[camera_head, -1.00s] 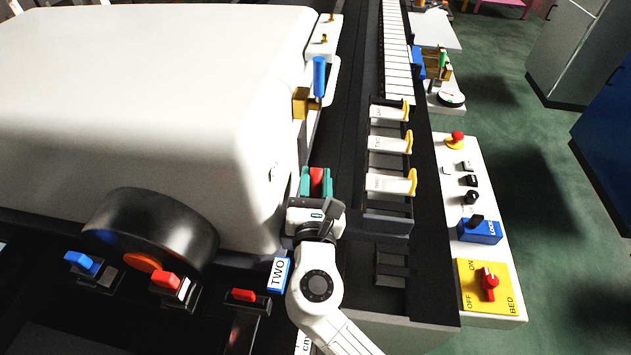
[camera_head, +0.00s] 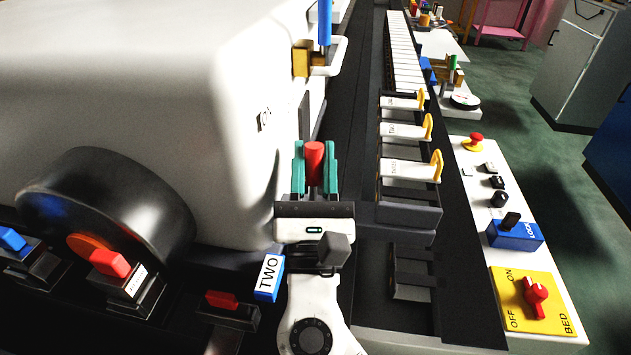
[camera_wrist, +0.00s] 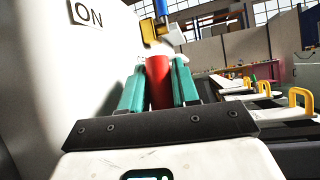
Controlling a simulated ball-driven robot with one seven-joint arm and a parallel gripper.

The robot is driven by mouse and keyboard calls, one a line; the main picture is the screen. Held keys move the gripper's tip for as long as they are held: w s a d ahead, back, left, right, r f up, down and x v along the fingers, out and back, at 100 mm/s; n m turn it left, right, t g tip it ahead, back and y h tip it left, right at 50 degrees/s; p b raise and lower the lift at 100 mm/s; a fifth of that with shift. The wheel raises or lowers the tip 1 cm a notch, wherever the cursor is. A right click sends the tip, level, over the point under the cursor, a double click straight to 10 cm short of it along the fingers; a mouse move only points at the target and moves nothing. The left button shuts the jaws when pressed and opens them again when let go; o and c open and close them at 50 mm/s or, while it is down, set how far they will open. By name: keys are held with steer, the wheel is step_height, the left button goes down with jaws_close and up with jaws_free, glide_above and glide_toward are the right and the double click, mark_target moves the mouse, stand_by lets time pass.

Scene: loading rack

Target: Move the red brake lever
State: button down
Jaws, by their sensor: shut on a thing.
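The red brake lever (camera_head: 314,160) shows as a red cylindrical handle between the teal fingers of my gripper (camera_head: 315,168), beside the white rounded housing (camera_head: 215,100). In the wrist view the red handle (camera_wrist: 158,83) stands upright between both fingers of my gripper (camera_wrist: 159,88), which are shut on it. The lever's lower part is hidden by my gripper's body. An "ON" label (camera_wrist: 88,12) is on the white wall to the left in the wrist view.
A blue-handled lever (camera_head: 324,25) on a yellow block stands beyond my gripper. A "TWO" label (camera_head: 268,277) and red switches (camera_head: 220,299) are close at front left. A white control panel (camera_head: 470,230) lies further right.

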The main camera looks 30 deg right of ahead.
steer(key=shift+s+a+t+h+b, duration=0.4)
steer(key=shift+t+b, duration=0.2)
steer(key=shift+b, duration=0.95)
steer(key=shift+s+n, duration=0.1)
steer(key=shift+n, duration=0.2)
steer(key=c, duration=0.9)
jaws_free()
steer(key=shift+c, duration=0.2)
steer(key=shift+s+a+f, duration=0.1)
steer(key=shift+s+f, duration=0.1)
steer(key=s+a, duration=0.5)
steer(key=s, duration=0.6)
steer(key=shift+s+a+f, duration=0.15)
steer(key=shift+a, duration=0.05)
